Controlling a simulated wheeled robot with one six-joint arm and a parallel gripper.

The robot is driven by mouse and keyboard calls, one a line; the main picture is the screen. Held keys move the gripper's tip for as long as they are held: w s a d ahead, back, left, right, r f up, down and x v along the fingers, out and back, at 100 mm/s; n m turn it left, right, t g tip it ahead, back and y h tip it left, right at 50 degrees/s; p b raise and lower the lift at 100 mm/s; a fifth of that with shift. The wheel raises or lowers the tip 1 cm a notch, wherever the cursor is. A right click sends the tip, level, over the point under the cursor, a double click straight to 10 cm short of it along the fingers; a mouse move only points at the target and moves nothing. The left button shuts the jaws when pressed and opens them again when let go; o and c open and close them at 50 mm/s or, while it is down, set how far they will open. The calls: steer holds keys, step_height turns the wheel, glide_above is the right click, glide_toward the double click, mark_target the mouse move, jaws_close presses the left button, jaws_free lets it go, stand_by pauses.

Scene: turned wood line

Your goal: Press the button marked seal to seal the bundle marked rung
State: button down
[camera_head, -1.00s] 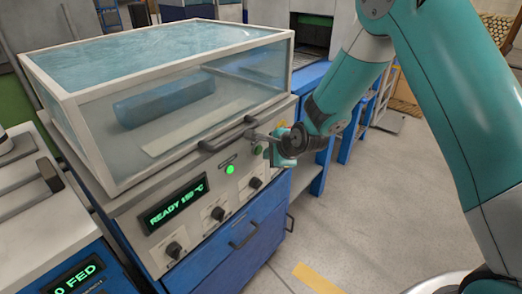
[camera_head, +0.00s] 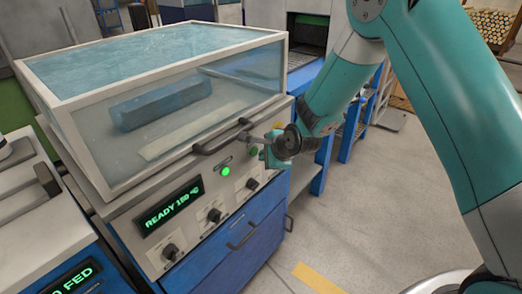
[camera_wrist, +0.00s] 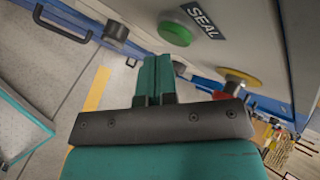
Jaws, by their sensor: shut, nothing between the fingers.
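The sealing machine has a clear hood (camera_head: 250,72) over a blue wrapped bundle (camera_head: 160,104). No rung mark is legible on the bundle. A round green button (camera_wrist: 175,33) beside a SEAL label (camera_wrist: 202,20) is on the machine's front panel. In the head view a green button (camera_head: 253,152) shows beside my gripper. My gripper (camera_wrist: 158,62) is shut and empty, with its teal fingertips close below the button in the wrist view. I cannot tell whether they touch it. My gripper also shows at the panel in the head view (camera_head: 266,158).
The panel has a display (camera_head: 170,204) reading READY 180 °C, a lit green lamp (camera_head: 226,171), several dark knobs and a hood handle (camera_head: 222,138). Grey floor (camera_head: 370,190) is open at right.

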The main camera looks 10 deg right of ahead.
steer(key=shift+w+a+r, duration=0.4)
steer(key=shift+r, duration=0.05)
steer(key=s+d, duration=0.3)
steer(key=s, duration=0.1)
steer(key=shift+d+f, duration=0.1)
steer(key=shift+f, duration=0.25)
stand_by(0.3)
